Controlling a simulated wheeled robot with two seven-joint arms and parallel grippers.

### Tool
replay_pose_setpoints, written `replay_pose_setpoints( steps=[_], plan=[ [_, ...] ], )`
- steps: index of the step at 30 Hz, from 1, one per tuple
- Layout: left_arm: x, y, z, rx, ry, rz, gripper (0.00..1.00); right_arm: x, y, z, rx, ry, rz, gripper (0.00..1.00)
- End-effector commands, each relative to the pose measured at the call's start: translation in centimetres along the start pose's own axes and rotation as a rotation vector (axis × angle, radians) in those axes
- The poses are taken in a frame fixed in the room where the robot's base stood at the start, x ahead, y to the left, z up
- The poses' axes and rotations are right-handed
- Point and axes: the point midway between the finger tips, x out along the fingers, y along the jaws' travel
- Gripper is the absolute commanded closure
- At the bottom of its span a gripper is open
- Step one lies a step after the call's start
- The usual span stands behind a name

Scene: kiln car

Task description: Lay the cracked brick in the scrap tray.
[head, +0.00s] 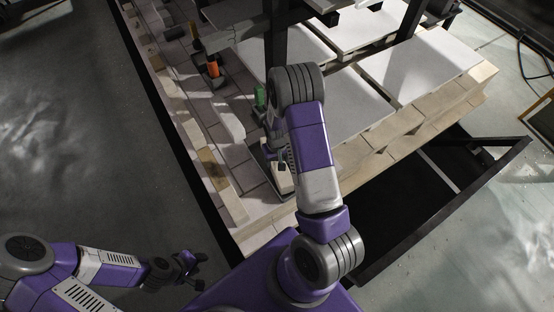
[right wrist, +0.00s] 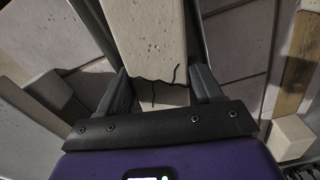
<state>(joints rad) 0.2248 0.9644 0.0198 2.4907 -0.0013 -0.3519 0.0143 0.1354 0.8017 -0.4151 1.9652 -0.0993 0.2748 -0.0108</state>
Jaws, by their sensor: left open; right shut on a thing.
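The cracked brick (right wrist: 150,35) is pale, with a dark jagged crack across it in the right wrist view. My right gripper (right wrist: 157,90) is shut on it, one finger on each side of the cracked end. In the head view the brick (head: 284,182) shows below my right gripper (head: 280,164), partly hidden by my arm. A thin dark-edged shape (head: 259,157) lies beside and under it; I cannot tell whether this is the scrap tray or whether the brick touches it. My left gripper (head: 190,269) is open and empty, off the kiln car at the lower left.
The kiln car deck (head: 225,152) is paved with pale blocks. Large white slabs (head: 425,62) and dark posts (head: 277,38) stand close behind my right arm. An orange item (head: 213,69) and a green item (head: 261,96) stand nearby. The floor at left is clear.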

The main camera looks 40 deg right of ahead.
Motion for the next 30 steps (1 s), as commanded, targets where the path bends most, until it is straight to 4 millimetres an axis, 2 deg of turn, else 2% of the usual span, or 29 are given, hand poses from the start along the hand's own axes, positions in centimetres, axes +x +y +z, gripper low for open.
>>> replay_pose_setpoints(
  steps=[23,24,29,30],
  plan=[
    [0.47,-0.17,-0.02,0.0,0.0,0.0,0.57,0.59,-0.01,-0.08,0.0,0.002,0.0,0.79],
    [0.47,-0.17,-0.02,0.0,0.0,0.0,0.57,0.58,0.0,-0.08,0.0,0.002,0.0,0.32],
    [0.47,-0.17,-0.02,0.0,0.0,0.0,0.57,0.6,0.0,-0.06,0.0,0.002,0.0,0.07],
    [0.47,-0.17,-0.02,0.0,0.0,0.0,0.57,0.6,0.0,-0.05,0.0,0.001,0.0,0.05]
  ],
)
